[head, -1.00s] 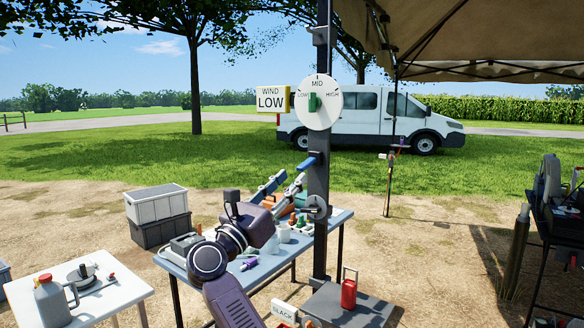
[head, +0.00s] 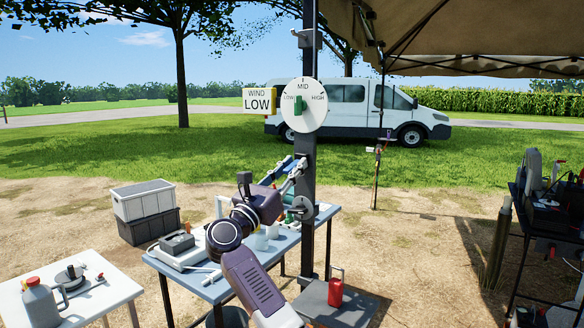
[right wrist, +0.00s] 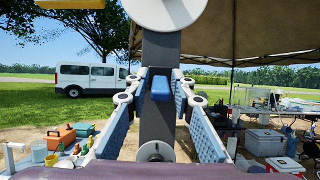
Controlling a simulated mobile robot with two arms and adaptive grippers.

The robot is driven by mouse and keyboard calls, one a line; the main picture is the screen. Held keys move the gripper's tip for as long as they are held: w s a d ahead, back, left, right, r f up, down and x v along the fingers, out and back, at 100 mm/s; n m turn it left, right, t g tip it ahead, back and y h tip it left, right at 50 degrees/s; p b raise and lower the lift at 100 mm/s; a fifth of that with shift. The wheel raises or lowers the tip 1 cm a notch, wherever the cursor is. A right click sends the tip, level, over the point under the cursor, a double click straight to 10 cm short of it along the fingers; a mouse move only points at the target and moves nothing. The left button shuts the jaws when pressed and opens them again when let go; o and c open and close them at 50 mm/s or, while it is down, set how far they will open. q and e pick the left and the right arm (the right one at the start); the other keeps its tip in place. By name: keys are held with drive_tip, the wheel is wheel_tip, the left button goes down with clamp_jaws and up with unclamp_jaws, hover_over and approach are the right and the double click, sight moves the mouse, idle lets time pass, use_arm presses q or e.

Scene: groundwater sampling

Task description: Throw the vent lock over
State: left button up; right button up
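The vent lock appears to be the small blue lever (right wrist: 160,88) on the dark upright post (right wrist: 158,120). It shows in the right wrist view between the fingertips of my right gripper (right wrist: 160,80). The fingers are apart, one on each side of the lever, with visible gaps. In the head view my right gripper (head: 297,167) reaches the post below the white dial and hides most of the lever. The dial (head: 309,117) is marked LOW, MID and HIGH and has a green knob (head: 297,103). My left gripper is not in view.
A yellow-edged sign (head: 259,101) reads WIND LOW. A round grey knob (right wrist: 155,152) sits lower on the post. A red canister (head: 335,292) stands on a dark plate at the post's foot. A blue-topped table (head: 211,290) with several items lies under my right arm.

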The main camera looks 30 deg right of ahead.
clamp_jaws()
drive_tip(key=shift+a+r+g+y+p, duration=0.1)
drive_tip(key=shift+r+g+y+p, duration=0.2)
drive_tip(key=shift+r+y+p, duration=0.45)
drive_tip(key=shift+f+g+y+p, duration=0.1)
drive_tip(key=shift+g+y+p, duration=0.3)
drive_tip(key=shift+p, duration=0.35)
drive_tip(key=shift+f+y, duration=0.1)
drive_tip(key=shift+y, duration=0.15)
drive_tip(key=shift+o, duration=1.8)
unclamp_jaws()
drive_tip(key=shift+f, duration=0.1)
drive_tip(key=v, duration=1.2)
